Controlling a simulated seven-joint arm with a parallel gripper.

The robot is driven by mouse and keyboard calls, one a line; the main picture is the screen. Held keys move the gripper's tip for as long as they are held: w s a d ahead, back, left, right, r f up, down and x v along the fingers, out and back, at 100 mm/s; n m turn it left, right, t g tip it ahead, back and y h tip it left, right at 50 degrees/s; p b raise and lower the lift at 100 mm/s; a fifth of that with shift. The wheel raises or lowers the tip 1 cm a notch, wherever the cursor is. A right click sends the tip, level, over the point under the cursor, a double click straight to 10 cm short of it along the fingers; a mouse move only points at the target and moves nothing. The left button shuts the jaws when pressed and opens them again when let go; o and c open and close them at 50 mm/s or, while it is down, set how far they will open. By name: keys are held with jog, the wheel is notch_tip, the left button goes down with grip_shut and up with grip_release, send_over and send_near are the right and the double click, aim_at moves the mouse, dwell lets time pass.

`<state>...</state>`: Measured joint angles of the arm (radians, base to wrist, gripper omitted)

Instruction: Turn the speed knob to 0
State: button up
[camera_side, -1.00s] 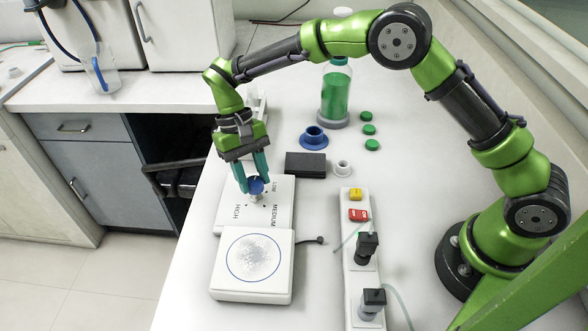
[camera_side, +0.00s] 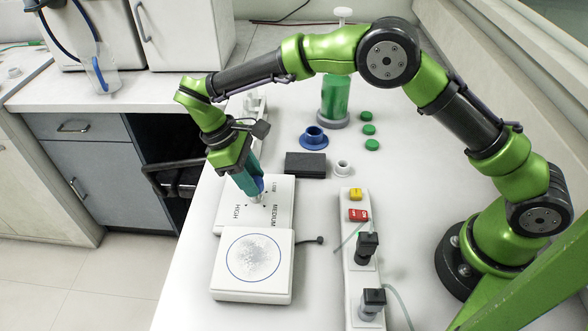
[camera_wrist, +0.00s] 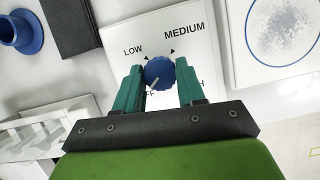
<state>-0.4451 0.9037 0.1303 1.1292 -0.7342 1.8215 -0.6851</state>
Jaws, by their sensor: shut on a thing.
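The blue speed knob (camera_wrist: 158,73) sits on the white control panel (camera_wrist: 197,42) of a stirrer-like device. My gripper (camera_wrist: 160,72) has one teal finger on each side of the knob and is shut on it. In the wrist view, a white pointer line on the knob faces down-left, toward a small mark partly hidden by my left finger. LOW and MEDIUM are readable on the panel; another label at the right is mostly hidden. In the side view, my gripper (camera_side: 254,187) leans over the panel (camera_side: 228,215), and the knob (camera_side: 260,184) shows partly beside the fingers.
The device's white plate (camera_side: 231,285) with a blue ring lies in front of the panel. A black box (camera_side: 305,164), a blue flanged ring (camera_side: 313,138) and a green-filled bottle (camera_side: 336,98) stand behind. A power strip (camera_side: 353,282) with plugs lies to the right.

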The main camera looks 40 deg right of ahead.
jog(key=shift+n+t, duration=0.3)
jog(key=shift+n, duration=0.3)
jog(key=o, duration=1)
jog(key=shift+o, duration=0.2)
jog(key=shift+r, duration=0.1)
jog(key=v, duration=1.1)
jog(key=shift+w+a+r, duration=0.2)
jog(key=shift+a+r, duration=0.05)
jog(key=shift+r, duration=0.05)
